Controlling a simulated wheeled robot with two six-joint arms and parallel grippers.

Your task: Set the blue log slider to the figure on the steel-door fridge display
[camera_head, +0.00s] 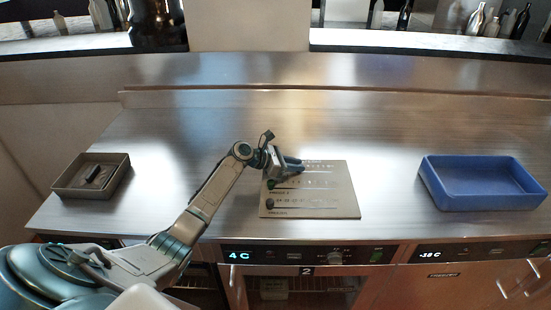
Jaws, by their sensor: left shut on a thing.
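The log board (341,191) lies flat on the steel counter, with several slider rows and small printed marks too small to read. My left gripper (295,166) is over its top row, shut on a slider knob there; the fingers hide the knob and its colour. Two dark knobs sit at the left ends of the lower rows: the middle-row knob (271,184) and the bottom-row knob (270,203). The steel-door fridge display (430,254) at the lower right reads -18 C. My right gripper is not in view.
A glass-door fridge display (240,255) reads 4 C, left of the steel door. A blue tray (485,196) stands on the counter at right, a brown box (62,190) with a dark item at left. Bottles stand on the back shelf. The counter around the board is clear.

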